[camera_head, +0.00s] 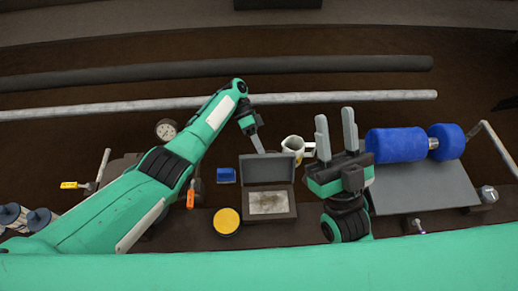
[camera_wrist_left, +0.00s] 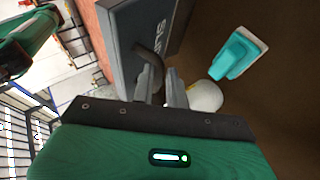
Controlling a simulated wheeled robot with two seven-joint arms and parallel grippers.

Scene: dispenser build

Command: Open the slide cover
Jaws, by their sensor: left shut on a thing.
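A brown box (camera_head: 283,213) stands at the middle of the table, with a pale speckled surface (camera_head: 267,203) in its front part. A grey panel (camera_head: 262,169), which looks like the cover, stands at the back of the box. In the left wrist view the grey panel (camera_wrist_left: 157,22) has lettering and a dark bent handle (camera_wrist_left: 150,60). My left gripper (camera_head: 259,147) is at the panel's top edge; in the left wrist view its fingers (camera_wrist_left: 163,85) are shut at the handle, partly hiding it. My right gripper (camera_head: 336,132) is open and empty, right of the box.
A white jug (camera_head: 293,145) stands behind the box, near my left gripper. A blue block (camera_head: 226,175) and a yellow round tin (camera_head: 226,221) lie left of the box. A blue roller (camera_head: 398,145) and a grey plate (camera_head: 425,187) are at the right.

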